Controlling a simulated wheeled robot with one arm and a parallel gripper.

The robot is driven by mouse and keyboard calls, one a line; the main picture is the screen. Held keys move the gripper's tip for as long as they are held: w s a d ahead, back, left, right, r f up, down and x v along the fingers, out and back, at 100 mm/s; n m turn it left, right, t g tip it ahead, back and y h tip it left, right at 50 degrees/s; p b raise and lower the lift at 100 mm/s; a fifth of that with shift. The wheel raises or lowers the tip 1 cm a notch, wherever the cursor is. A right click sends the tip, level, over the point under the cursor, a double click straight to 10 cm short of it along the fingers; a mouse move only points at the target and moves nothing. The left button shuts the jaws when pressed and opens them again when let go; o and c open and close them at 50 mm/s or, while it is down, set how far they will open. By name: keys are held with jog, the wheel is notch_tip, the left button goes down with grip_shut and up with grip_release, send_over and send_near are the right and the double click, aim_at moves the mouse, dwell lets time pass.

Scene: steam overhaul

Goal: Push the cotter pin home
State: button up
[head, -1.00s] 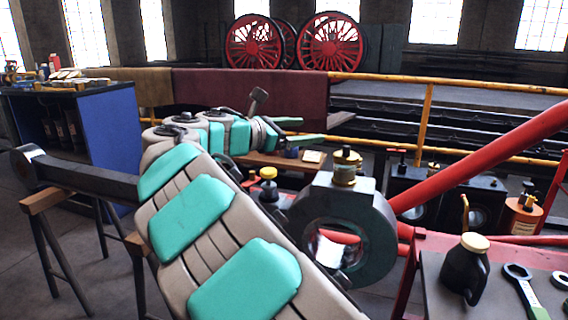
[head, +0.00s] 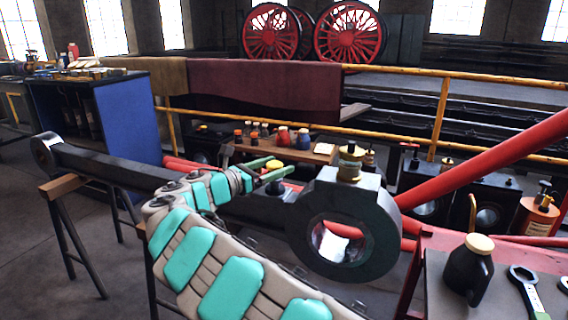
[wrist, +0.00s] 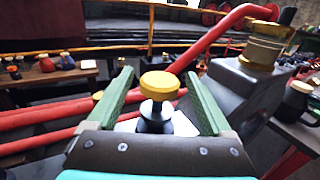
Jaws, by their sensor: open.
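My gripper (head: 284,166) is open, with its green fingers just left of the dark rod's big end (head: 308,228). In the wrist view, my gripper (wrist: 159,74) has a yellow-topped dark piece (wrist: 159,86) showing between its spread fingers. Its top also shows by the fingers in the head view (head: 277,165). This piece may be the cotter pin, but I cannot tell for sure. No contact with the fingers is visible. A brass cap (head: 349,171) sits on top of the big end, which also shows at right in the wrist view (wrist: 240,92).
The rod (head: 110,168) rests on a trestle (head: 63,187) at left. A red bar (head: 480,160) slants at right above a cart (head: 440,265) with a black jug (head: 468,272) and wrenches. Behind are a bench of small bottles (head: 322,151) and a yellow railing (head: 440,120).

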jog(key=shift+x, duration=1.45)
grip_shut()
